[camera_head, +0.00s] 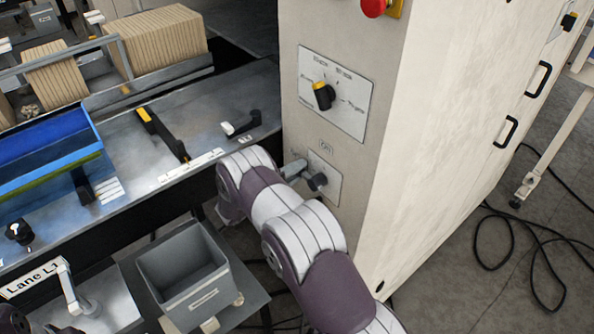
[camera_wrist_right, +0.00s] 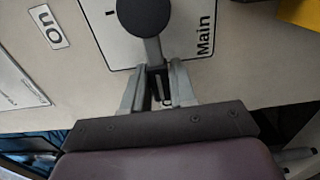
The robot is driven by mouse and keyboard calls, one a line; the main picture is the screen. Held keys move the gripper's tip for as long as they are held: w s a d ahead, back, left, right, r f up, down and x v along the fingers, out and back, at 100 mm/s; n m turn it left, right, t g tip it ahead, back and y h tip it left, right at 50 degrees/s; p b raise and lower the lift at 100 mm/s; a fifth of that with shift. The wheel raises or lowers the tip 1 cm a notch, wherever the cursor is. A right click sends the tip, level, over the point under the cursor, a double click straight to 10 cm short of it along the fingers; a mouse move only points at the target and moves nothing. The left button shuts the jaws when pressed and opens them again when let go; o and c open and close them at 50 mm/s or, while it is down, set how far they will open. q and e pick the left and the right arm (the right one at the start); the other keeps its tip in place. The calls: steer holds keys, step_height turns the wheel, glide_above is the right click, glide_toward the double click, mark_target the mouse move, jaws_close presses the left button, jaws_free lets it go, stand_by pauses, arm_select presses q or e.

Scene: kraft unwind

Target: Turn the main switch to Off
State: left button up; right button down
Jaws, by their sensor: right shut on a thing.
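The main switch is a dark round hub with a grey handle (camera_wrist_right: 153,50), on a white plate marked "Main" (camera_wrist_right: 192,45) in the right wrist view. In the head view its dark hub (camera_head: 318,182) is low on the cream cabinet face, and the handle points left. An "On" label (camera_wrist_right: 48,27) is above the plate in the head view (camera_head: 326,147). An "I" mark shows on the plate's side nearest that label. My right gripper (camera_wrist_right: 158,82) is shut on the handle's end; in the head view it (camera_head: 294,169) is partly hidden. My left gripper is not in view.
Above the switch, a larger panel holds a black-and-yellow selector knob (camera_head: 323,96), and a red button (camera_head: 374,6) sits higher. A conveyor bench (camera_head: 215,120) with a blue tray (camera_head: 95,150) stands left. A grey bin (camera_head: 185,268) is below it. Cables lie on the right floor.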

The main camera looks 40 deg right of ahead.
steer(key=c, duration=1)
jaws_free()
steer(key=shift+f, duration=0.1)
steer(key=s+a+b, duration=0.1)
steer(key=a+b, duration=0.2)
steer(key=a, duration=0.9)
steer(key=shift+a, duration=0.35)
steer(key=shift+f, duration=0.1)
